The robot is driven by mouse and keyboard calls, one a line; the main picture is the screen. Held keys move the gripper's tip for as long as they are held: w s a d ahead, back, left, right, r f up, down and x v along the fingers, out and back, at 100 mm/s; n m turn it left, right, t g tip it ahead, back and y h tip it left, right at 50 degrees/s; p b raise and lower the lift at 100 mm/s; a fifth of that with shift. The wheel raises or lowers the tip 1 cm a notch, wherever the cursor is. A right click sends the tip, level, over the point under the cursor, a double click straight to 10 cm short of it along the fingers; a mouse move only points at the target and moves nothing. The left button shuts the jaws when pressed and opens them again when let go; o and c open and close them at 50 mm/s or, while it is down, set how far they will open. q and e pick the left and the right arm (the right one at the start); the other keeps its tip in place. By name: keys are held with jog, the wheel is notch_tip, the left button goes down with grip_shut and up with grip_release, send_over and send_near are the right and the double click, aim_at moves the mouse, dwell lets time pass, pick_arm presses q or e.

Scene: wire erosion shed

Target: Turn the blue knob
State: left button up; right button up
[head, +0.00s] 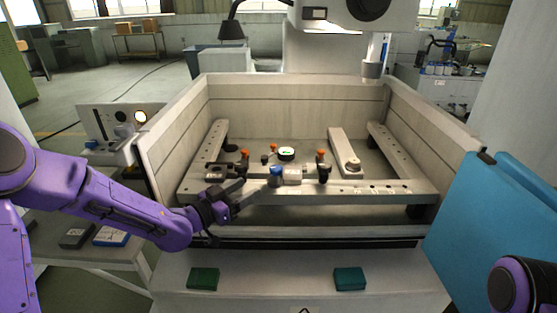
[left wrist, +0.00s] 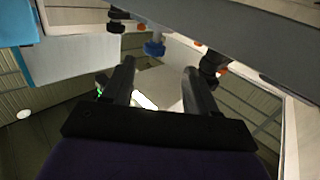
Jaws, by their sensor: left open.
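The blue knob (head: 276,171) sits on the front rail (head: 350,188) of the frame inside the machine tub, at the left end of a small pale block (head: 292,175). My left gripper (head: 244,190) reaches in from the left, just short of the knob and to its left. In the left wrist view the left gripper (left wrist: 160,68) is open and empty, its fingers apart. There the blue knob (left wrist: 154,48) shows beyond the fingertips, not between the fingers. My right gripper is out of view; only part of my right arm shows at bottom right.
Orange-topped clamps (head: 320,156) stand on both sides of the knob. The tub walls (head: 172,142) enclose the frame. A blue panel (head: 492,230) stands at right. Two green blocks (head: 203,278) lie on the front ledge.

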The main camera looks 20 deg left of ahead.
aim_at(271, 171)
pick_arm(q)
jog(key=p+x, duration=0.1)
jog(key=x, duration=0.2)
jog(key=r+p+x, duration=0.1)
jog(key=x, duration=0.7)
jog(key=shift+s+d+r+p, duration=0.15)
jog(key=shift+d+r+p, duration=0.05)
jog(key=shift+r+p, duration=0.2)
jog(key=shift+w+d+f, duration=0.1)
jog(key=shift+w+d, duration=0.15)
jog(key=c, duration=1)
